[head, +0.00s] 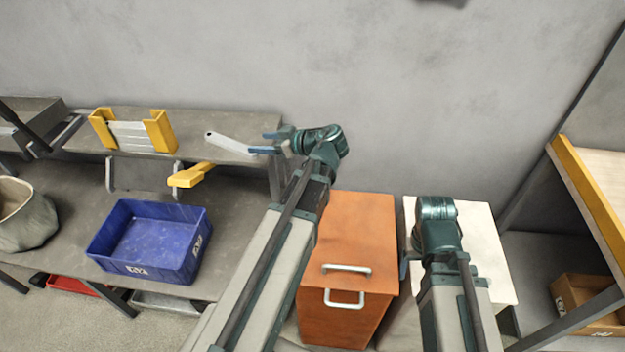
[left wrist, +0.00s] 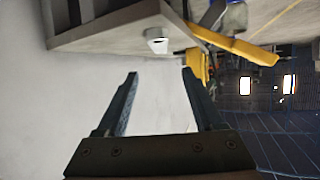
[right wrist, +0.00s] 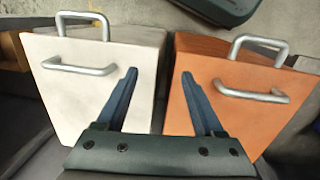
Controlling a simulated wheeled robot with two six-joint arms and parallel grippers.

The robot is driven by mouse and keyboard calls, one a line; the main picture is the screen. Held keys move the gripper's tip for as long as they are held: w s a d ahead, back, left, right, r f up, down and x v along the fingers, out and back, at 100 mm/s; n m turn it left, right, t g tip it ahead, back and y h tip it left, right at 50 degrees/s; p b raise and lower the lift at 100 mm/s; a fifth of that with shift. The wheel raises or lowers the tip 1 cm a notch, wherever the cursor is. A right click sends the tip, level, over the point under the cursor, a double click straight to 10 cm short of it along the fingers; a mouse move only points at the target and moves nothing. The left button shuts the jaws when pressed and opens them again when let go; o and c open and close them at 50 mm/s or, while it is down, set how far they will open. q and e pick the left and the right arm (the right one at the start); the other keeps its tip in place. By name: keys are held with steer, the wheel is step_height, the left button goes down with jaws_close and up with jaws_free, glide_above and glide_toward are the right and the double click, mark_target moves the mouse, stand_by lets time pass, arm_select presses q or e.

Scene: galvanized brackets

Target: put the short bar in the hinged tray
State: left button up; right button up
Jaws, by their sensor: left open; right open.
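A pale grey bar (head: 228,144), which looks like the short bar, lies on the upper shelf towards its right end. In the left wrist view its blunt end (left wrist: 157,41) shows ahead of the fingertips. My left gripper (head: 264,143) is open beside the bar's right end, with nothing between its fingers (left wrist: 160,73). A grey panel (head: 138,175) with a yellow handle (head: 190,176) is below the shelf's front edge. I cannot tell whether it is the hinged tray. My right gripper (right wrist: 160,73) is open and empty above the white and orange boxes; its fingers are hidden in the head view.
A yellow-ended rack (head: 131,134) stands on the upper shelf (head: 225,122). A blue crate (head: 148,238) and a grey sack (head: 22,215) are lower down. An orange box (head: 352,235) and a white box (head: 480,235), both with metal handles, stand by the wall.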

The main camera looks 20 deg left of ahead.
arm_select(q)
steer(key=s+d+f+m+h, duration=0.4)
steer(key=d+m, duration=0.3)
steer(key=d, duration=0.4)
steer(key=s+d+f+m+g+h, duration=0.1)
steer(key=s+d+f+m+h, duration=0.3)
steer(key=d+m, duration=0.3)
steer(key=s+d+f+m+h, duration=0.4)
steer(key=d+f+m, duration=0.1)
steer(key=d, duration=1.2)
steer(key=shift+s+d+f+m, duration=0.25)
steer(key=shift+s+m, duration=0.05)
steer(key=shift+m, duration=0.6)
